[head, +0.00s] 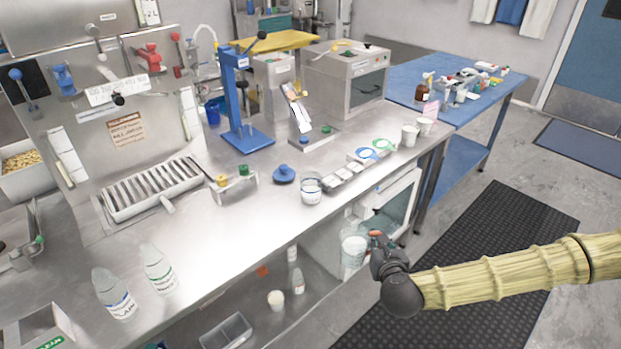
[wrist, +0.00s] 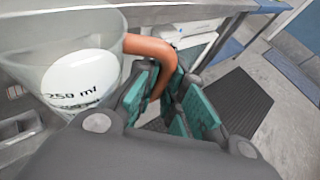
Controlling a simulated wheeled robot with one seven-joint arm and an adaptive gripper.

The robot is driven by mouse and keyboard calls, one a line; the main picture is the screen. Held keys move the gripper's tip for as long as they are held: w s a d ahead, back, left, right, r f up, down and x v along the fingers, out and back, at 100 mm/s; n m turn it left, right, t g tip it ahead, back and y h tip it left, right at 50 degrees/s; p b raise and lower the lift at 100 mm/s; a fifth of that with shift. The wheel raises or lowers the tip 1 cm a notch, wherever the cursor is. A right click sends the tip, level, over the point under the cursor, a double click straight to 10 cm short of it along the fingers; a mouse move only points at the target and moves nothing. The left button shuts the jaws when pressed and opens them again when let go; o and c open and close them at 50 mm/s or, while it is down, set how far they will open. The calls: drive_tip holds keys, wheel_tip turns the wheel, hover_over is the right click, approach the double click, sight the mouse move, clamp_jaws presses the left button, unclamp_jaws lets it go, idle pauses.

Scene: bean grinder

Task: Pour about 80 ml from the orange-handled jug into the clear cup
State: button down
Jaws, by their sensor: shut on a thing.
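The jug (head: 354,251) is clear, with a white label and an orange handle. My gripper (head: 377,245) is shut on the handle and holds the jug, roughly upright, in front of the counter's front edge. In the wrist view the jug (wrist: 60,65) fills the left side, with "250 ml" on its label. There the orange handle (wrist: 152,50) passes between the teal finger pads of my gripper (wrist: 170,90). A clear cup (head: 311,190) with a pale label stands on the counter, up and left of the jug and apart from it. The liquid level in the jug is unclear.
A blue knobbed piece (head: 284,174) and a metal tray (head: 346,179) flank the cup. Two labelled bottles (head: 158,268) stand at the counter's near left. Bare steel (head: 235,235) lies left of the cup.

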sight(372, 233)
wheel_tip(372, 233, up, 9)
drive_tip(key=p, duration=0.8)
drive_tip(key=shift+a+f, duration=0.1)
drive_tip(key=shift+f, duration=0.1)
drive_tip(key=shift+s+a+f, duration=0.1)
drive_tip(key=shift+a+f, duration=0.15)
drive_tip(key=shift+a, duration=0.95)
drive_tip(key=shift+s+a, duration=0.1)
drive_tip(key=shift+d+r, duration=0.1)
drive_tip(key=shift+d, duration=0.25)
